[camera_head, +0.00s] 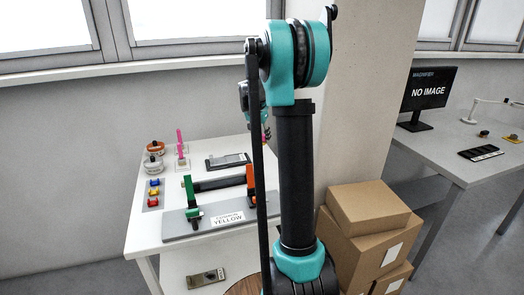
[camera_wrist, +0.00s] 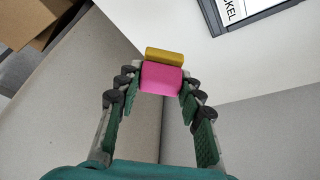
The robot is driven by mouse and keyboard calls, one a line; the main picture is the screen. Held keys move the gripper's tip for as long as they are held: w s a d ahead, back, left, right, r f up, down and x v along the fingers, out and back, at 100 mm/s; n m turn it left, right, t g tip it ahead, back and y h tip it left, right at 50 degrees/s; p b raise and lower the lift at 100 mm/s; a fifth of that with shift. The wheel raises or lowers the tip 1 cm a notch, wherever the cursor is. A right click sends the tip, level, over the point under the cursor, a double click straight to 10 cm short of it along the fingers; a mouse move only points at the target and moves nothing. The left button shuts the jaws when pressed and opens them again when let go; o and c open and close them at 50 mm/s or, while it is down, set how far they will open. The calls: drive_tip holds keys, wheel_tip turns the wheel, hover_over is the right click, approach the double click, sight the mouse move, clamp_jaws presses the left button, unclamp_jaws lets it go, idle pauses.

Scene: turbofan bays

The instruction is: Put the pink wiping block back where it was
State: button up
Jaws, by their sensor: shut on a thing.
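The pink wiping block (camera_wrist: 161,79) is between my gripper's fingertips in the wrist view, with a mustard-yellow strip along its far side. My gripper (camera_wrist: 160,84) is shut on it and holds it clear of the surfaces below. In the head view my gripper is mostly hidden behind my arm; a small pink patch (camera_head: 265,132) shows beside the arm, perhaps the block. I cannot tell which place the block came from.
The white table also holds a grey stand labelled yellow (camera_head: 180,227) with green and orange uprights, a dark flat plate (camera_head: 227,161), round parts (camera_head: 154,148) and small coloured pieces. Cardboard boxes (camera_head: 365,235) and a pillar stand at right. A dark-framed label (camera_wrist: 245,12) shows in the wrist view.

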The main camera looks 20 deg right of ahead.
drive_tip(key=shift+f, duration=3.35)
drive_tip(key=o, duration=1.1)
drive_tip(key=shift+f, duration=0.1)
drive_tip(key=v, duration=1.2)
